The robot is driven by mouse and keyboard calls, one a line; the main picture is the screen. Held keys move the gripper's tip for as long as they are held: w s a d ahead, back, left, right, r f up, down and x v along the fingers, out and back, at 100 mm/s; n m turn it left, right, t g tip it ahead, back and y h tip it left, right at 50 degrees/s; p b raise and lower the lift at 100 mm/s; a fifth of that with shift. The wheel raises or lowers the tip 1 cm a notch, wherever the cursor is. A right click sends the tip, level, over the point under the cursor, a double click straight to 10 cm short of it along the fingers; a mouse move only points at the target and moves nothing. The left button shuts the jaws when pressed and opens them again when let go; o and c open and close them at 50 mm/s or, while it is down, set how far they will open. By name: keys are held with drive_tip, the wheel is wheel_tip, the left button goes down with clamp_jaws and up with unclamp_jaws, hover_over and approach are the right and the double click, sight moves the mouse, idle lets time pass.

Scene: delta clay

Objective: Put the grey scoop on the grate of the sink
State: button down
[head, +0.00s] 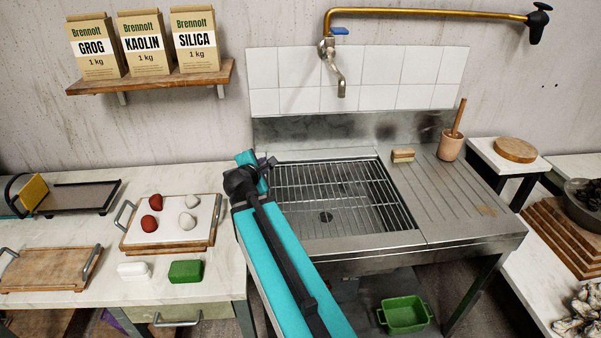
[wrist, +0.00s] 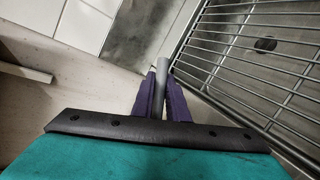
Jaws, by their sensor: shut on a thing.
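The sink's grate (head: 340,190) is a set of metal bars over the steel basin, and it fills the right side of the wrist view (wrist: 265,55). My gripper (wrist: 160,85) has purple fingers shut on the grey scoop (wrist: 163,68). Only a short grey, rod-like part of the scoop shows between the fingers; the rest is hidden. The scoop is at the left edge of the sink, beside the grate in the wrist view. I cannot tell the scoop's height above the sink.
A tap (head: 334,65) hangs over the back of the sink. A brush (head: 403,156) and a wooden pot (head: 450,147) stand on the drainboard at the right. A tray with red and white lumps (head: 203,236) lies on the left table. The grate's bars are clear.

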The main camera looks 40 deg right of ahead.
drive_tip(key=w+a+r+n+t+y, duration=0.1)
drive_tip(key=w+a+r+n+y, duration=0.2)
drive_tip(key=a, duration=0.6)
drive_tip(key=w+a+r+n+t+y, duration=0.1)
drive_tip(key=w+a+r+n+y, duration=0.2)
drive_tip(key=a, duration=0.7)
drive_tip(key=w+a+r+n+t+y, duration=0.2)
drive_tip(key=a+r, duration=0.4)
drive_tip(key=a, duration=0.3)
drive_tip(key=shift+w+a+n+y, duration=0.25)
drive_tip(key=shift+w+n+y, duration=0.35)
drive_tip(key=shift+w+y, duration=0.2)
drive_tip(key=shift+r, duration=0.1)
